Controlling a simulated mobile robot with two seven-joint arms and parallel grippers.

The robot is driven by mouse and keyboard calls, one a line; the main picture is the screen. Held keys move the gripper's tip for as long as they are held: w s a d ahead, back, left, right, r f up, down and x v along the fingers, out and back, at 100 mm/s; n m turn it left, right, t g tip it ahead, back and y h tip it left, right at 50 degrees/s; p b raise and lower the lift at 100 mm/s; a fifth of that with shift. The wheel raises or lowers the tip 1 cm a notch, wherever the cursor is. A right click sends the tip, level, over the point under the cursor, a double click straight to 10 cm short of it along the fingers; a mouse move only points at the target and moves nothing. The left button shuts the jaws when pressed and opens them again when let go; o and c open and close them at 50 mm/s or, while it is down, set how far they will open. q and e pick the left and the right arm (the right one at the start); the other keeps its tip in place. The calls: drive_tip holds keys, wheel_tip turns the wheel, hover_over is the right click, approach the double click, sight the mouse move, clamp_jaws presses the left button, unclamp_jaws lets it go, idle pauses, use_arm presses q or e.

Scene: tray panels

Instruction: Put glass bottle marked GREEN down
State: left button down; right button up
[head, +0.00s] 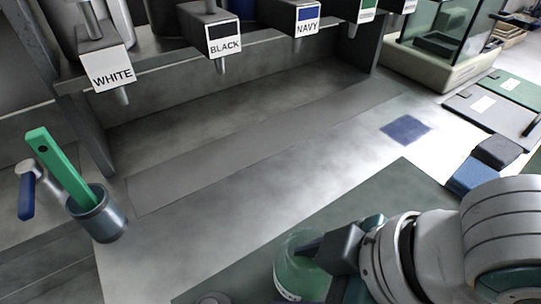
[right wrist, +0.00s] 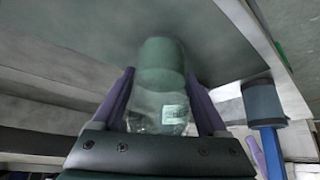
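The glass bottle (head: 298,275) is clear with a greenish tint and stands at the bottom of the head view, over the dark green mat (head: 350,215). In the right wrist view the bottle (right wrist: 160,85) shows a green end and a pale label, too blurred to read. My right gripper (head: 330,248) reaches in from the right. Its two fingers (right wrist: 160,105) lie on either side of the bottle and appear shut on it. Whether the bottle's base touches the mat is hidden. My left gripper is not in view.
Dispensers labelled WHITE (head: 113,70), BLACK (head: 224,40) and NAVY (head: 306,18) line the back. A metal cup (head: 100,218) holding a green strip stands at left. A blue square (head: 405,130) lies at right. The grey counter (head: 250,185) between is clear.

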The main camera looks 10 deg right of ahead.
drive_tip(key=o, duration=0.4)
drive_tip(key=shift+c, duration=0.2)
drive_tip(key=shift+r, duration=0.2)
drive_tip(key=shift+s+d+r+m+t+p, duration=0.6)
drive_tip(key=shift+s+d+r+p, duration=0.75)
drive_tip(key=shift+r, duration=4.2)
drive_tip(key=s+d+f+m+g+h, duration=0.1)
drive_tip(key=s+d+f+m+h, duration=0.2)
drive_tip(key=d+m, duration=0.4)
drive_tip(key=shift+s+d+g+h, duration=0.45)
drive_tip(key=shift+s+h, duration=0.35)
drive_tip(key=shift+s, duration=0.45)
